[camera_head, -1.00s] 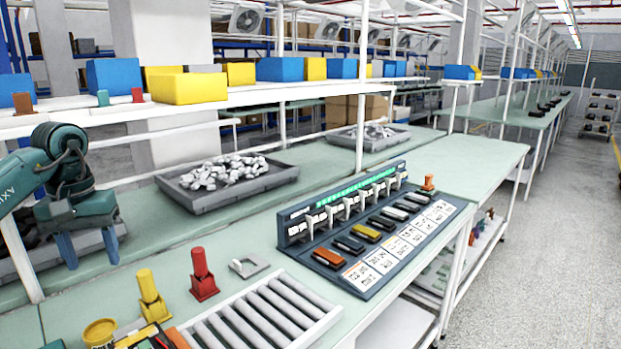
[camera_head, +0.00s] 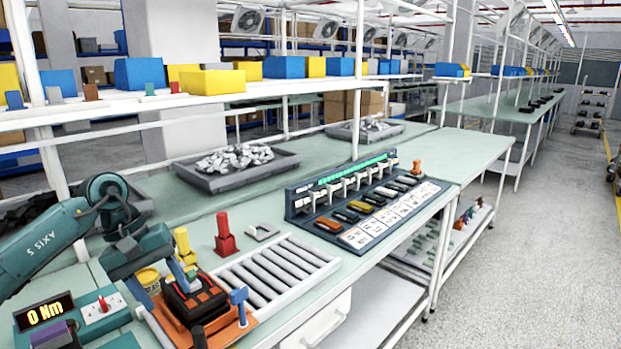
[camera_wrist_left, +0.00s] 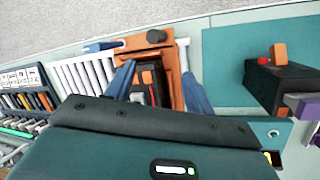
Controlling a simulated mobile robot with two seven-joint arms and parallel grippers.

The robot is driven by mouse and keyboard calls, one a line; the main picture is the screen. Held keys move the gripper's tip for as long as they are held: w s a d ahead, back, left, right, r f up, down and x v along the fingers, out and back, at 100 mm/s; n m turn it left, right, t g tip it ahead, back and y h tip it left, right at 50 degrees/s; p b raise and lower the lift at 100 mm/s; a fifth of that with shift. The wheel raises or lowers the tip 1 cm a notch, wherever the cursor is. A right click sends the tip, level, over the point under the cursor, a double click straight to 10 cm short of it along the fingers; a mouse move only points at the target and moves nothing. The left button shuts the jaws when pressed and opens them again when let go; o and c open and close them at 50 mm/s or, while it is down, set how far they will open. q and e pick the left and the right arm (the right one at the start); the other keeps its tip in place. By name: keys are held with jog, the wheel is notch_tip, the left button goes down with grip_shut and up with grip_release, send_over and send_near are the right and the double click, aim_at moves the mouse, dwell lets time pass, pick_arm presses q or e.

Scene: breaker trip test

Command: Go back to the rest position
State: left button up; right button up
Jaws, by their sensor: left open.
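My left gripper (camera_head: 170,286) is open at the front left of the bench, beside and above an orange fixture (camera_head: 238,331) that holds a black device (camera_head: 192,303). In the left wrist view its two blue fingers (camera_wrist_left: 158,74) stand apart, with the black device (camera_wrist_left: 148,90) on the orange base (camera_wrist_left: 152,44) visible between them. I cannot tell whether the fingers touch it. Nothing is clearly held. My right gripper is not in view.
A roller tray (camera_head: 270,272), a red stand (camera_head: 225,240) and a yellow stand (camera_head: 184,246) are close by. A breaker panel (camera_head: 328,226) stands farther right. A "0 Nm" display (camera_head: 45,312) is at front left. The aisle floor at right is clear.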

pick_arm(q)
jog(key=d+f, duration=0.1)
jog(key=d, duration=0.1)
jog(key=d+f+h, duration=0.1)
jog(key=d, duration=0.1)
jog(key=d+n+h, duration=0.1)
jog(key=d, duration=0.1)
jog(key=shift+s+f, duration=0.35)
jog(key=shift+f, duration=0.05)
jog(key=s+d+n+t+h+p, duration=0.1)
jog(key=s+d+n+t+h, duration=0.35)
jog(key=d+n, duration=0.65)
jog(key=s+d+n+t+h, duration=0.1)
jog(key=d+n+t+h, duration=0.55)
jog(key=n, duration=0.85)
jog(key=s+a+f+m+y, duration=0.3)
jog(key=s+f+m+y, duration=0.3)
jog(key=f+m, duration=0.5)
jog(key=s+a+f+m+y, duration=0.4)
jog(key=s+f+m+y, duration=0.3)
jog(key=m, duration=1.7)
notch_tip(320, 180, down, 5)
jog(key=shift+s+a+r+y+p, duration=0.2)
jog(key=shift+s+a+y+p, duration=0.15)
jog(key=shift+s, duration=0.6)
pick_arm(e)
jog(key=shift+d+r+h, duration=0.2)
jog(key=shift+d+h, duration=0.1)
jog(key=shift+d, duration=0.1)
